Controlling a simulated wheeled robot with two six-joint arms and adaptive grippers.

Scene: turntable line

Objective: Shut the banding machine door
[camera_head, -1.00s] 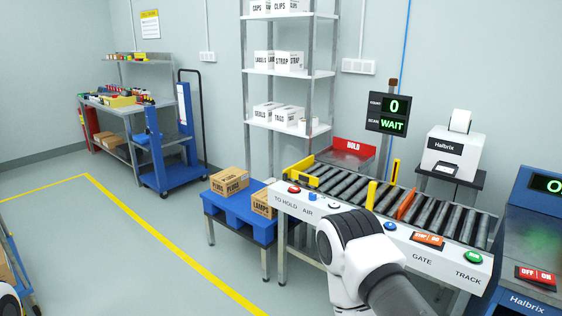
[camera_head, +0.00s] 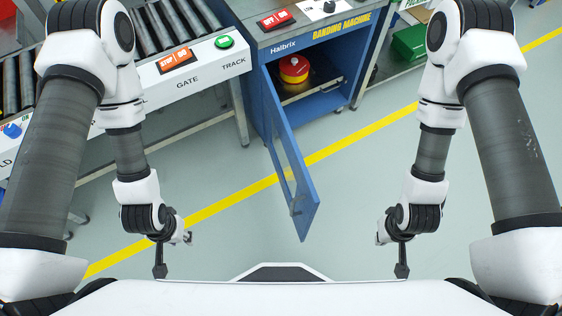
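The blue banding machine (camera_head: 255,85) stands ahead of me at the top centre. Its blue framed door (camera_head: 304,203) is hinged at the left of the opening and stands wide open, swung out towards me. Inside the lower compartment a red and yellow round object (camera_head: 294,69) sits on a shelf. My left gripper (camera_head: 174,256) hangs low to the left of the door, apart from it. My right gripper (camera_head: 391,256) hangs low to the right of the door, also apart from it. Both are small and seen edge-on, so their finger opening is unclear.
The roller conveyor (camera_head: 165,25) with its white front panel (camera_head: 195,68) lies left of the machine. A bench with a green box (camera_head: 411,42) stands to the right. A yellow floor line (camera_head: 345,145) crosses the open floor.

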